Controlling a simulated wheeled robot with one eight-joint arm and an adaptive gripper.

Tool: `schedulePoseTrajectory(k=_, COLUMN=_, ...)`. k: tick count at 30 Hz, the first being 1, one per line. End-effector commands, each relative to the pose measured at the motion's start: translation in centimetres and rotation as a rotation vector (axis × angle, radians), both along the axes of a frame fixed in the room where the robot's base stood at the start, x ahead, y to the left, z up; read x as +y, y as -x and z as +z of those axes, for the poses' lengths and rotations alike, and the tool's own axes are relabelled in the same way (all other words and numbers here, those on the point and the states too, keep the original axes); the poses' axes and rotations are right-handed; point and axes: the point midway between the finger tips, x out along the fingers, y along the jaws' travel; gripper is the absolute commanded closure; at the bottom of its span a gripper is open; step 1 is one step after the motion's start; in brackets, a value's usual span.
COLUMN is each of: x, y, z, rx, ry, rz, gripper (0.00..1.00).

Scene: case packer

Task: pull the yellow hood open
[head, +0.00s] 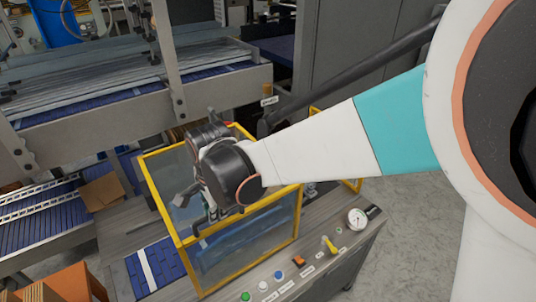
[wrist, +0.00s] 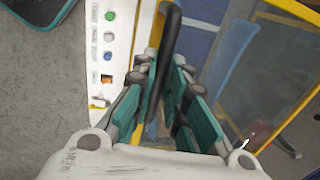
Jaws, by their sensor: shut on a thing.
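The yellow hood (head: 159,199) is a yellow frame with clear panels on the grey machine top, in the middle of the head view. Its frame also crosses the right of the wrist view (wrist: 290,119). A dark bar handle (wrist: 171,38) runs between the teal fingers of my gripper (wrist: 163,72) in the wrist view. The fingers are closed around this bar. In the head view my gripper (head: 199,214) is at the hood's near upper edge, and my wrist hides most of the handle. I cannot tell how far the hood is open.
A control strip with a green button (head: 245,296), an orange switch (head: 299,261), a yellow lever (head: 329,245) and a gauge (head: 357,219) lies in front of the hood. Conveyors (head: 40,223) stand at left and behind. Grey floor is clear at right.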

Motion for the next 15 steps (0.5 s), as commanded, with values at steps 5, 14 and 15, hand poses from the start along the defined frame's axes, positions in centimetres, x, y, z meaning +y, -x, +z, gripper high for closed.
schedulePoseTrajectory(k=5, x=0.81, y=0.57, z=0.12, rx=-0.001, ry=-0.002, rz=0.003, gripper=1.00)
schedulePoseTrajectory(k=14, x=0.82, y=0.58, z=0.15, rx=-0.001, ry=-0.002, rz=0.003, gripper=1.00)
schedulePoseTrajectory(k=15, x=0.82, y=0.58, z=0.15, rx=-0.001, ry=-0.002, rz=0.003, gripper=0.85)
